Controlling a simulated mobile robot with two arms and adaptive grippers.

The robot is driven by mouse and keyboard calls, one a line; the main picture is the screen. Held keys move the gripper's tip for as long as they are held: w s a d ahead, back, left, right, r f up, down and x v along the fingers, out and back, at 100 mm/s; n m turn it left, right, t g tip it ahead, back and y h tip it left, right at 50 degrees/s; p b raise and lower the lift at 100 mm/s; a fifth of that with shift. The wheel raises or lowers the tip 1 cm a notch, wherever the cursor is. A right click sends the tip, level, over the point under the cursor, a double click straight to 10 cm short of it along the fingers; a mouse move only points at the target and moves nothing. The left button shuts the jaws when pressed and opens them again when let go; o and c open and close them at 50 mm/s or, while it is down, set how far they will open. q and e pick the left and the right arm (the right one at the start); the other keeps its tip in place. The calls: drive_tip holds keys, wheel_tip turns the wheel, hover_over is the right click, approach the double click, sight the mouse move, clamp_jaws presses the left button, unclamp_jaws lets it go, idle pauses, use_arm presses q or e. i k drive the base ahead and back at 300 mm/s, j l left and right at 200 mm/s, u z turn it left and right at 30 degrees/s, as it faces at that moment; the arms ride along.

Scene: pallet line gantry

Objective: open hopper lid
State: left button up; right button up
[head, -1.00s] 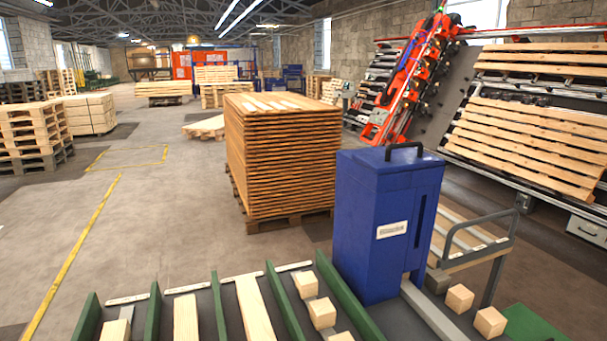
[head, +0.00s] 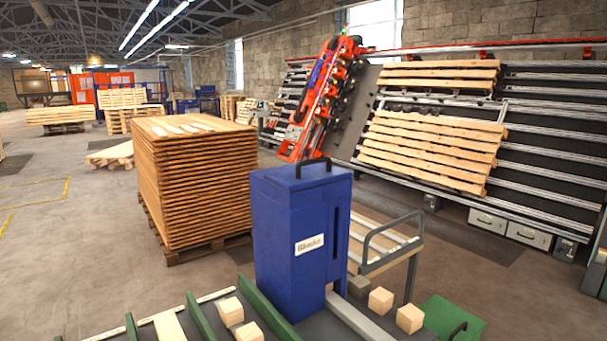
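A tall blue hopper (head: 285,245) stands upright in the centre foreground of the head view, with a white label on its front face and a dark vertical slot on its right face. Its blue lid (head: 280,181) lies flat and closed on top. A dark arched handle (head: 311,168) rises from the lid near its back right edge. Neither of my grippers is in view.
A table with green dividers (head: 201,318) holds wood blocks (head: 381,300) around the hopper. A metal-railed rack (head: 412,232) stands right behind it. A pallet stack (head: 200,190) is behind left. Open floor lies left.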

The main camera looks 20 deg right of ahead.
sight(309, 173)
drive_tip(key=u, duration=0.3)
drive_tip(key=l+u, duration=0.4)
drive_tip(key=l, duration=0.4)
drive_tip(key=l+u, duration=0.4)
drive_tip(key=l, duration=0.4)
